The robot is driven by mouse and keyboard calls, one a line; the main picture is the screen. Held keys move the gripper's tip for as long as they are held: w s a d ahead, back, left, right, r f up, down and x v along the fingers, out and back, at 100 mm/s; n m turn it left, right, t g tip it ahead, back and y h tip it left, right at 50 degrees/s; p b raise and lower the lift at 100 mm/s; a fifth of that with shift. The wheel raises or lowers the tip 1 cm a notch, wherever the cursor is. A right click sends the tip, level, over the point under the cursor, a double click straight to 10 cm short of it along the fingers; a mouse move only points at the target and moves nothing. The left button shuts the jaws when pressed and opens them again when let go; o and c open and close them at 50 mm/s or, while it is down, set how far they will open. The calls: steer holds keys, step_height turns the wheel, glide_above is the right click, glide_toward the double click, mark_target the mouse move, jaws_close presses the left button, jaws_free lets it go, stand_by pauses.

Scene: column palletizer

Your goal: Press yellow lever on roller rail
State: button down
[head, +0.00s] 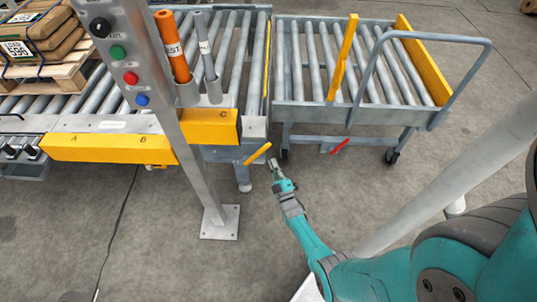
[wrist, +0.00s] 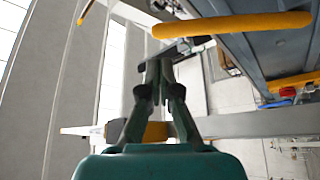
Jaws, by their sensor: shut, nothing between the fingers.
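The yellow lever (head: 257,154) sticks out low from the near right corner of the roller rail (head: 255,128), tilted up to the right. It shows in the wrist view as a long yellow bar (wrist: 232,25) across the upper right. My gripper (head: 273,163) is shut and empty, just right of and slightly below the lever's free end in the head view. In the wrist view my gripper's fingertips (wrist: 159,66) are just below the bar's left end. I see a small gap there and no clear contact.
A roller cart (head: 350,112) with a red pedal (head: 340,147) stands to the right. A grey post (head: 165,100) with colored buttons rises at the left, on a floor plate (head: 220,222). Orange and grey tubes (head: 172,45) stand behind it. Floor around my gripper is clear.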

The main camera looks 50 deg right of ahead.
steer(key=v, duration=0.2)
steer(key=shift+s+a, duration=0.2)
steer(key=shift+a, duration=0.15)
stand_by(0.4)
steer(key=s+a+r+m+g+y, duration=0.1)
steer(key=s+a+r+y, duration=0.15)
steer(key=s+a, duration=0.7)
steer(key=s+a+r+m+g+y, duration=0.1)
steer(key=s+a+r+y, duration=0.15)
steer(key=s+a, duration=0.65)
steer(key=s+a+r+m+g+y, duration=0.1)
steer(key=s+a+r, duration=0.2)
steer(key=r, duration=0.5)
steer(key=s+a+r+m+y, duration=0.1)
steer(key=s+a+r+y, duration=0.1)
steer(key=s+r, duration=0.4)
steer(key=s+a+r+g+y, duration=0.1)
steer(key=s+a+r, duration=0.3)
steer(key=r, duration=0.6)
steer(key=shift+s+a+m+g+y, duration=0.25)
steer(key=shift+s+m+y, duration=0.2)
steer(key=shift+y, duration=0.25)
